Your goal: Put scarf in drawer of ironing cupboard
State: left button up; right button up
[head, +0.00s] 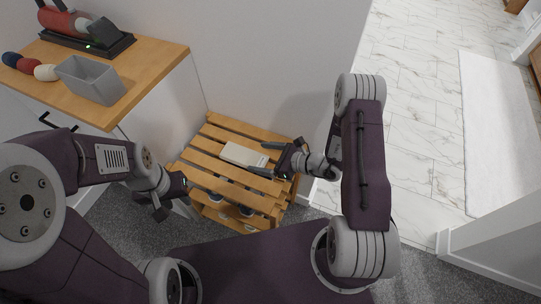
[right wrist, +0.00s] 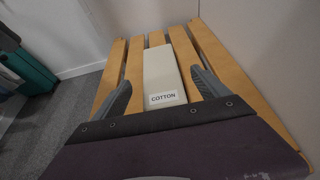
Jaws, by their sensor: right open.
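A flat cream block labelled COTTON (head: 243,155) lies on a slatted wooden rack (head: 213,146); it also shows in the right wrist view (right wrist: 162,75). Nothing in view is clearly a scarf, and I cannot tell whether this block is it. My right gripper (head: 265,159) is open and empty, at the block's right end in the head view. In the right wrist view its fingers (right wrist: 163,92) stand apart on either side of the block. My left gripper (head: 165,202) hangs left of the rack, its jaws unclear. The white cupboard (head: 165,108) has dark handles (head: 50,121); its drawer is mostly hidden.
Shoes sit on the rack's lower shelf. A wall stands behind the rack.

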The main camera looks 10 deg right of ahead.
jog(key=v, duration=0.4)
jog(key=shift+s, duration=0.15)
jog(key=s+a+r+n+g+h, duration=0.1)
jog(key=s+r+n+g, duration=0.2)
jog(key=s+n+g, duration=0.35)
jog(key=s+a+r+n+g+h, duration=0.2)
jog(key=s+n+g, duration=0.2)
jog(key=s+n, duration=0.45)
jog(key=w+d+r+n+t+h, duration=0.2)
jog(key=d+r+n+t+h, duration=0.1)
jog(key=d+n+h, duration=0.4)
jog(key=d+n, duration=0.2)
jog(key=shift+d+r, duration=0.35)
jog(key=shift+d, duration=0.05)
jog(key=shift+o, duration=0.4)
jog(key=shift+w+d+r+n+t+h, duration=0.2)
jog(key=shift+w+n+t+h, duration=0.15)
jog(key=shift+n+t, duration=0.15)
jog(key=shift+w+a, duration=0.1)
